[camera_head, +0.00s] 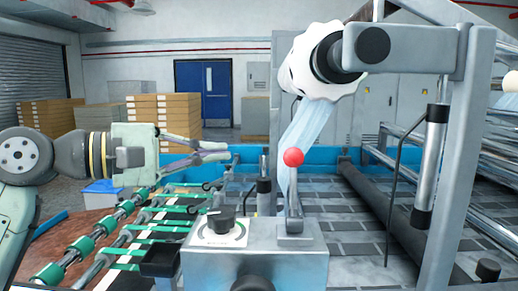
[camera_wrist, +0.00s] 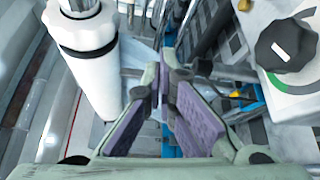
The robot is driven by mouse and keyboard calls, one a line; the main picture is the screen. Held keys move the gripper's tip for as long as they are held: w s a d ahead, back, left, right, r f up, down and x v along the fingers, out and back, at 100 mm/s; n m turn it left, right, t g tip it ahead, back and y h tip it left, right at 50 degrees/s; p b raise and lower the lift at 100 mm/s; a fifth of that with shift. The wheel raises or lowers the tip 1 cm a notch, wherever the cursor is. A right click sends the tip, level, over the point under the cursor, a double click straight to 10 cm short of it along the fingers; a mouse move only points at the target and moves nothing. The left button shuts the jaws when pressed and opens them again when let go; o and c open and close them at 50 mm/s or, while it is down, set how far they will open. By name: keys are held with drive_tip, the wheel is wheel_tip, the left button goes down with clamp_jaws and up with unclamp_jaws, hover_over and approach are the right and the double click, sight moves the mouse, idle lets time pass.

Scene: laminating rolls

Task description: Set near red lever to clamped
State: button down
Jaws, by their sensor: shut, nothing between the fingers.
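The near red lever has a red ball knob (camera_head: 293,157) on top of an upright metal arm (camera_head: 295,205). It stands on a grey metal box in the middle of the head view. My gripper (camera_head: 222,151) is left of the knob at about the same height in the picture, apart from it. Its fingers point right and are shut with nothing between them. In the wrist view my gripper (camera_wrist: 166,70) shows its purple-padded fingers converging at the tips. The red knob does not show in the wrist view.
A black dial (camera_head: 221,219) sits on the grey box (camera_head: 255,268), left of the lever. A white film roll (camera_head: 310,60) hangs above and behind the knob on a metal arm. Green-banded rollers (camera_head: 125,235) lie below my arm. A metal post (camera_head: 450,170) stands right.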

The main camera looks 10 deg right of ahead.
sight(293, 181)
drive_tip(key=shift+w+a+f, duration=0.1)
drive_tip(key=shift+w+f, duration=0.1)
drive_tip(key=d+p, duration=0.5)
drive_tip(key=d, duration=0.4)
drive_tip(key=shift+s+d, duration=0.25)
drive_tip(key=shift+s, duration=0.15)
drive_tip(key=shift+f, duration=0.1)
idle(0.3)
